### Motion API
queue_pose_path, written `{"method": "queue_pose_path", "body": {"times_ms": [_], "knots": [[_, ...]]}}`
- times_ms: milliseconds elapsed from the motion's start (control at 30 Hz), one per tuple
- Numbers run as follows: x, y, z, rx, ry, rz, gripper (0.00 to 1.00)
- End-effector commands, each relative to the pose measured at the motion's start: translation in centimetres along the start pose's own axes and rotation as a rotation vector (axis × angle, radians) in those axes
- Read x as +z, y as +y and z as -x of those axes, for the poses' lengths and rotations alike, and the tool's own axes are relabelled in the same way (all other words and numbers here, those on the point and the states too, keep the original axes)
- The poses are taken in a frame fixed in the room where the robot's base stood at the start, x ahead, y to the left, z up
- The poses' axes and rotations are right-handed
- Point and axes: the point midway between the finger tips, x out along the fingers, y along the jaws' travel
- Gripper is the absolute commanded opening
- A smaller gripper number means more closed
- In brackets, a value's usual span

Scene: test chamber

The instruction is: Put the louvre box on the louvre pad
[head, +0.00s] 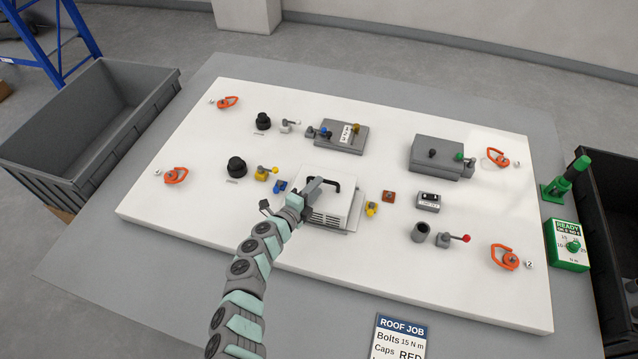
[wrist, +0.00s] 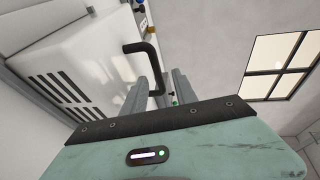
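The louvre box (head: 322,206) is a white box with dark slots in its front side and a black bar handle on top. It is on the near middle of the white panel. A grey plate (head: 357,222) shows along its right edge; I cannot tell whether this is the louvre pad. My gripper (head: 315,187) is over the box top beside the handle. In the wrist view the box (wrist: 85,60) fills the left, and the black handle (wrist: 152,55) reaches down to my fingers (wrist: 167,85). A gap shows between the fingers; no firm grip is visible.
The white panel (head: 200,205) carries orange rings, black caps, small coloured valves and two grey boxes (head: 341,136) (head: 437,157). A grey bin (head: 92,115) stands at left, a dark bin (head: 605,200) at right. A green READY box (head: 567,245) stands at the right edge.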

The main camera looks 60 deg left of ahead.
Motion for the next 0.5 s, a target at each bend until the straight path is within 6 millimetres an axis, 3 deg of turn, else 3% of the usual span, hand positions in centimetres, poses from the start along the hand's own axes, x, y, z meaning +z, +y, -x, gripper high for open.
{"method": "queue_pose_path", "body": {"times_ms": [500], "knots": [[0.1, 0.1, 7.5, 0.003, -0.002, 0.0, 0.34]]}}
